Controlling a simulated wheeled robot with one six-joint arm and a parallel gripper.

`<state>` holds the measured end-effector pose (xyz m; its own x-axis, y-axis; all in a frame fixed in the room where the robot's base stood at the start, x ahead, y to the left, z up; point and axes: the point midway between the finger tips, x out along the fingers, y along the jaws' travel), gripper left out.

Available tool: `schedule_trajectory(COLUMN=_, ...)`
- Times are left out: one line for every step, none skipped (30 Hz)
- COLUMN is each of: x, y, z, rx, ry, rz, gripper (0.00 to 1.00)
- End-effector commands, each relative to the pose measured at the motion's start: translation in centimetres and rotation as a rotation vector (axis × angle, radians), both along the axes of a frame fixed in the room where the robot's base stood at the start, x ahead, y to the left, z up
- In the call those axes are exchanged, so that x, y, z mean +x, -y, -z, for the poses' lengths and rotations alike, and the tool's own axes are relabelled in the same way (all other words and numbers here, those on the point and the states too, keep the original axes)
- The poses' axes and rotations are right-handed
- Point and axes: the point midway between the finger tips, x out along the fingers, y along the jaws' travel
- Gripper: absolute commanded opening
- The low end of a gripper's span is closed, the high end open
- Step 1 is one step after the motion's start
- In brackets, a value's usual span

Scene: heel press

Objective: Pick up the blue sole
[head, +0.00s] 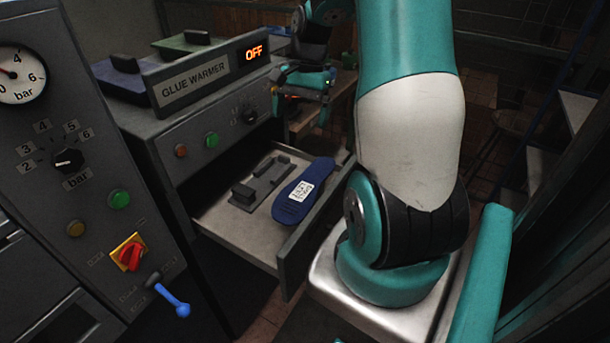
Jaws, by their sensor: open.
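The blue sole (307,190) lies flat in the open drawer (215,213) of the glue warmer, with a white printed label on it. It lies beside a dark grey fixture block (262,182), toward the drawer's front panel. My gripper (300,98) is small in the view, beyond the drawer and to the right of the OFF display. It is open, apart from the sole, and I see nothing in it.
The glue warmer (195,83) stands behind the drawer, its display reading OFF, with blue and green pieces on top. A press panel (60,150) with gauge, knobs and a blue-tipped lever (172,298) is at left. My arm fills the right.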

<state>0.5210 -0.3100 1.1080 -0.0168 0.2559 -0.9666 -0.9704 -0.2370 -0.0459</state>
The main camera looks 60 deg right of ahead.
Motion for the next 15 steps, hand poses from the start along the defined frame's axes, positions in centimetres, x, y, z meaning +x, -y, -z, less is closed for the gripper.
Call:
schedule_trajectory(x=-0.7, y=1.6, z=-0.1, rx=0.005, ry=-0.021, rz=0.069, gripper=1.0)
schedule_trajectory(x=-1.0, y=2.2, z=0.1, rx=0.007, ry=-0.031, rz=0.1, gripper=1.0)
schedule_trajectory(x=-1.3, y=2.8, z=0.4, rx=0.009, ry=-0.04, rz=0.13, gripper=1.0)
schedule_trajectory(x=-1.5, y=3.1, z=0.6, rx=0.01, ry=-0.045, rz=0.146, gripper=1.0)
schedule_trajectory(x=-1.6, y=3.3, z=1.0, rx=0.012, ry=-0.05, rz=0.157, gripper=1.0)
schedule_trajectory(x=-1.7, y=3.3, z=1.5, rx=0.012, ry=-0.053, rz=0.165, gripper=1.0)
schedule_trajectory(x=-1.7, y=3.2, z=1.9, rx=0.013, ry=-0.054, rz=0.167, gripper=1.0)
schedule_trajectory(x=-1.7, y=3.0, z=2.5, rx=0.013, ry=-0.055, rz=0.167, gripper=1.0)
schedule_trajectory(x=-1.8, y=2.7, z=3.3, rx=0.013, ry=-0.055, rz=0.166, gripper=1.0)
schedule_trajectory(x=-1.8, y=2.5, z=4.0, rx=0.014, ry=-0.055, rz=0.165, gripper=1.0)
schedule_trajectory(x=-1.8, y=2.3, z=4.6, rx=0.015, ry=-0.056, rz=0.163, gripper=1.0)
schedule_trajectory(x=-1.8, y=2.0, z=5.5, rx=0.015, ry=-0.056, rz=0.162, gripper=1.0)
schedule_trajectory(x=-1.8, y=1.8, z=6.2, rx=0.015, ry=-0.056, rz=0.162, gripper=1.0)
schedule_trajectory(x=-1.8, y=1.6, z=6.9, rx=0.015, ry=-0.055, rz=0.163, gripper=1.0)
schedule_trajectory(x=-1.9, y=1.4, z=7.7, rx=0.014, ry=-0.056, rz=0.162, gripper=1.0)
